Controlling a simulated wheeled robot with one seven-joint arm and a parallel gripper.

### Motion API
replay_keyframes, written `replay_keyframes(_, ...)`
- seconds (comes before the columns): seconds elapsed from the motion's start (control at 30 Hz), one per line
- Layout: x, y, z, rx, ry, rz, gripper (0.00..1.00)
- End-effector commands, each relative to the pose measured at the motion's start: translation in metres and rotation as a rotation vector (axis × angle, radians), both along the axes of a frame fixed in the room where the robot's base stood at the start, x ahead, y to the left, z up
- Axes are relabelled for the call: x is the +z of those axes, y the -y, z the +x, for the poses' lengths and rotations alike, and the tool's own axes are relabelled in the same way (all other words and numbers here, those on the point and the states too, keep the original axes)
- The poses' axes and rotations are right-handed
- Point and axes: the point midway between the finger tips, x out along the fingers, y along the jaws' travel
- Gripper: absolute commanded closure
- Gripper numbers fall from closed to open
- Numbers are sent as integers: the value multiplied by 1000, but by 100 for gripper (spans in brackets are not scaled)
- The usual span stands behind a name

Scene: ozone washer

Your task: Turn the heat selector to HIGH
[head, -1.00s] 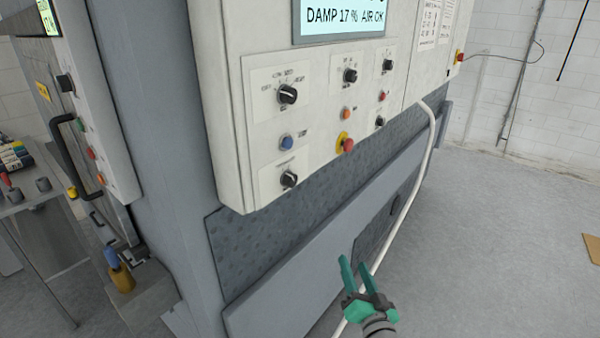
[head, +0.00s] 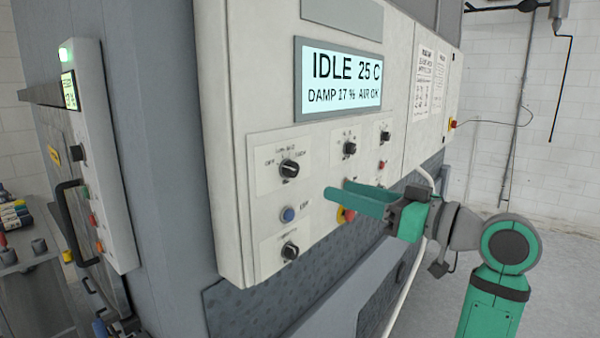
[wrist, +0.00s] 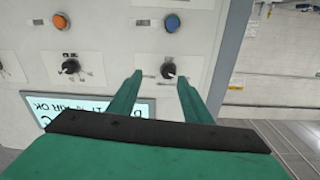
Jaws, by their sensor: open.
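The heat selector looks to be the black knob (head: 289,169) at the upper left of the white panel, on a plate whose small print seems to read OFF, LOW, MED, HIGH. Its pointer direction is too small to tell. My gripper (head: 340,190) has green fingers, open and empty, in front of the panel and right of that knob in the head view. In the wrist view, which is upside down, the same knob (wrist: 168,70) shows between the two fingertips (wrist: 160,78), beyond them. I see no contact.
A screen (head: 341,82) above reads IDLE 25 C, DAMP 17 %, AIR OK. A blue button (head: 287,214) and another black knob (head: 290,250) sit below the selector. More knobs (head: 349,148) are to its right.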

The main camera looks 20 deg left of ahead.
Motion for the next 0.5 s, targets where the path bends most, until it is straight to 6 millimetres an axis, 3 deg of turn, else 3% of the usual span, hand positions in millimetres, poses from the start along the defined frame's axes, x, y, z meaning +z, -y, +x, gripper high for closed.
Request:
replay_keyframes(0.13,22,-2,-14,36,32,-38,55)
replay_keyframes(0.33,26,-12,-14,49,37,-48,55)
replay_keyframes(0.5,26,-38,-6,51,37,-48,55)
